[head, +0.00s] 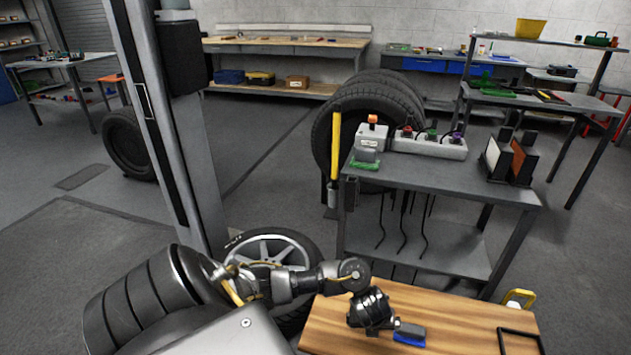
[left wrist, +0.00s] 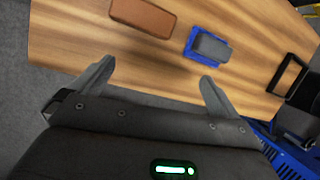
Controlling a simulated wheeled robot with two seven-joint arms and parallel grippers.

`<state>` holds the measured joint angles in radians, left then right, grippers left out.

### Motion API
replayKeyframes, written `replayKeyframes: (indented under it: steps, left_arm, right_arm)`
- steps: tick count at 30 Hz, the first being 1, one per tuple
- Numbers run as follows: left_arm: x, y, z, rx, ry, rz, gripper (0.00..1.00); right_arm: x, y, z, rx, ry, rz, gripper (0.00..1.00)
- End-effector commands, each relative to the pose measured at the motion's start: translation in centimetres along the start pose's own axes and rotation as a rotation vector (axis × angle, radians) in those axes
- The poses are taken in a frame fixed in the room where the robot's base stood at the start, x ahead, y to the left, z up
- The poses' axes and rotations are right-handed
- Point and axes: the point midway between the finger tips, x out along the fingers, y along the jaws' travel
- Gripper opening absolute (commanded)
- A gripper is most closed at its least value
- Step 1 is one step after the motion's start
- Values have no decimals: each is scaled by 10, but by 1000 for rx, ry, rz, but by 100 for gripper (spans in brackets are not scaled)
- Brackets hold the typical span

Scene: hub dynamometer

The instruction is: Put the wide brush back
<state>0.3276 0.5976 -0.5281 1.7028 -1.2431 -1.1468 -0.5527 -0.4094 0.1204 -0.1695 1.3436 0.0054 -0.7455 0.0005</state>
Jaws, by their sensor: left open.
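A dark grey block on a blue base (head: 410,334) lies on the wooden bench top; it may be the wide brush, but I cannot tell for sure. In the left wrist view the same grey and blue piece (left wrist: 209,46) lies beyond the right fingertip, apart from it. My left gripper (head: 377,318) hangs over the bench just left of that piece. In the left wrist view my left gripper (left wrist: 156,74) is open, with nothing between its fingers. A brown block (left wrist: 143,17) lies beyond the left fingertip. My right gripper is not in view.
A black rectangular frame (head: 520,343) lies at the right of the wooden bench top (head: 455,312). A grey trolley (head: 440,178) behind it carries a power strip, upright panels and a green-based piece (head: 366,160).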

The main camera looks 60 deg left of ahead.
Motion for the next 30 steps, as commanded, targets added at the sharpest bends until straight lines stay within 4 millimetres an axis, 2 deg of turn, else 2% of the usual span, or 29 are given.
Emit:
replayKeyframes:
  steps: [1,3,6,9,11,14,15,17,21,24,25,27,30]
  left_arm:
    - [1,-13,-29,-94,51,-53,100]
    - [-4,-34,-63,-273,125,-136,100]
    - [-12,-58,-102,-557,234,-230,100]
    - [-9,-64,-127,-853,322,-262,100]
    - [3,-57,-140,-1040,358,-243,100]
    - [41,-20,-166,-1362,372,-150,100]
    - [55,-3,-176,-1465,361,-108,100]
    - [74,25,-192,-1603,336,-48,100]
    - [109,97,-235,-1879,238,93,100]
    - [122,143,-264,-2021,155,173,100]
    - [124,153,-269,-2052,135,188,100]
    - [127,172,-280,-2101,96,217,100]
    - [129,185,-286,-2135,69,235,100]
  right_arm:
    - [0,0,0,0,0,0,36]
    - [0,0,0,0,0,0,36]
    - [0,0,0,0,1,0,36]
    - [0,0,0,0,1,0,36]
    - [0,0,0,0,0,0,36]
    - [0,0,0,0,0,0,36]
    - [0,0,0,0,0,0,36]
    - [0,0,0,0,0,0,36]
    - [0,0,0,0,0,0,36]
    - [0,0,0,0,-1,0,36]
    - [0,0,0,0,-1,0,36]
    - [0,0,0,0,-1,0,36]
    - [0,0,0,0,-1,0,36]
